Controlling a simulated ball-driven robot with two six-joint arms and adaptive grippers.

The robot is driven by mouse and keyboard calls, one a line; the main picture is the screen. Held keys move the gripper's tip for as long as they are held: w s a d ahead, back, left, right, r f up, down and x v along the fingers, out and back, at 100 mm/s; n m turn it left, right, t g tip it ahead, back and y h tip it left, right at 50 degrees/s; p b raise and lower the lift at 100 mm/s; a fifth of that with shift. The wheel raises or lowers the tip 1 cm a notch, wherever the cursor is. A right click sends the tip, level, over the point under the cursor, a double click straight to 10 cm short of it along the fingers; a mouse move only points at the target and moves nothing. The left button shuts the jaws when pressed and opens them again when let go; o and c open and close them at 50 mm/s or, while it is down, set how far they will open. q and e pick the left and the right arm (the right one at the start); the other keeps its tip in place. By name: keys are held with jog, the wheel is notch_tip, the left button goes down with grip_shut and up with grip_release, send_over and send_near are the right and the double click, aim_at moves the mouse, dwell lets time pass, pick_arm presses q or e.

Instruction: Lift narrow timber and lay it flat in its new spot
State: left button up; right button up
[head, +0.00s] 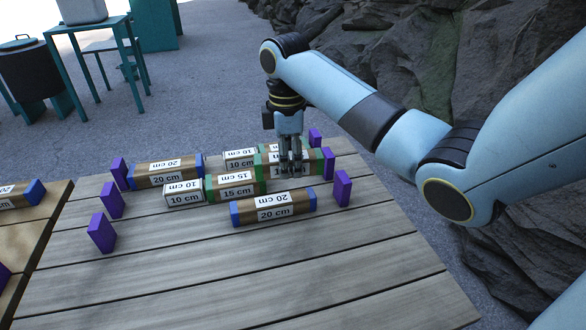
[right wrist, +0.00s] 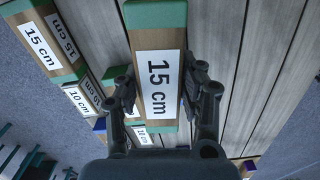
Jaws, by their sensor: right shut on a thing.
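My right gripper (head: 291,165) points down over the far right part of the slatted table. It is shut on a narrow timber with green ends and a 15 cm label (head: 312,158). In the right wrist view the fingers (right wrist: 161,90) stand on both long sides of this timber (right wrist: 158,65). I cannot tell whether it is clear of the table. Another green-ended 15 cm timber (head: 236,186) lies to its left, end to end with a 10 cm timber (head: 184,194). A second 10 cm timber (head: 240,159) lies behind. My left gripper is not in view.
Blue-ended 20 cm timbers lie at the left (head: 166,173) and in front (head: 273,209). Upright purple blocks (head: 342,188) stand along both sides of the rows. The table's front part (head: 250,275) is bare. A second table (head: 35,230) stands at the left.

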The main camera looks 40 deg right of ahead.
jog(key=w+d+r+n, duration=0.2)
jog(key=w+d, duration=0.4)
jog(key=d, duration=0.1)
jog(key=b, duration=0.7)
send_over(294, 180)
notch_tip(294, 180, down, 7)
jog(key=shift+s+r, duration=0.1)
notch_tip(294, 180, down, 4)
jog(key=shift+a+r+b, duration=0.1)
jog(key=shift+b, duration=0.55)
jog(key=shift+f, duration=0.75)
jog(key=shift+f, duration=0.1)
